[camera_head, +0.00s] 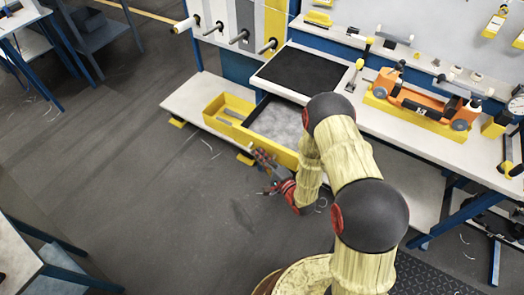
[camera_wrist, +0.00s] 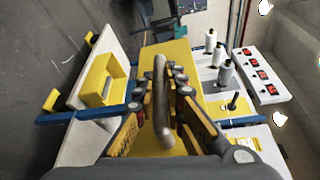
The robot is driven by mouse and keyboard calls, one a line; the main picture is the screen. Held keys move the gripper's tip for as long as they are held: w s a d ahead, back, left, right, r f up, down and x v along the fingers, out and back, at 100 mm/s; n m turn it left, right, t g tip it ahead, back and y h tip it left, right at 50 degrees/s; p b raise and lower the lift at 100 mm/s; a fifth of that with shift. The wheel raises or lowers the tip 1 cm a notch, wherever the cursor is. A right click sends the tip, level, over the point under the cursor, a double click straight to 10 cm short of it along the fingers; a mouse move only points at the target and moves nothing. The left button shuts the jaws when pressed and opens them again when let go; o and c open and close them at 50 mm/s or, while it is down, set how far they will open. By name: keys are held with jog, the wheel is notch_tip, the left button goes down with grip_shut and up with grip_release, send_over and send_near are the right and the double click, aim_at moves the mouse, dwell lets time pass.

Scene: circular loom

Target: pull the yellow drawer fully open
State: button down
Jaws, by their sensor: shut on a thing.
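The yellow drawer (camera_head: 284,154) stands pulled out from under the worktop in the head view, with its grey inside showing. How far its travel goes beyond this I cannot tell. In the wrist view its yellow front (camera_wrist: 165,55) lies ahead of my gripper (camera_wrist: 165,84). A grey bar handle (camera_wrist: 160,66) runs between the two fingers, which are shut on it. In the head view my gripper (camera_head: 264,160) is at the drawer's front, and my arm hides the drawer's right part.
A yellow bin (camera_head: 228,107) stands on the low white shelf (camera_head: 187,101) left of the drawer. A black mat (camera_head: 302,70) and an orange device (camera_head: 415,98) are on the worktop.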

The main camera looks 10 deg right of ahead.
jog(key=shift+s+a+f, duration=0.15)
jog(key=shift+s+f, duration=0.05)
jog(key=shift+s, duration=0.1)
jog(key=c, duration=2.1)
grip_release()
jog(key=shift+o, duration=1.3)
jog(key=shift+w+r, duration=0.1)
jog(key=shift+r, duration=0.05)
jog(key=v, duration=1.2)
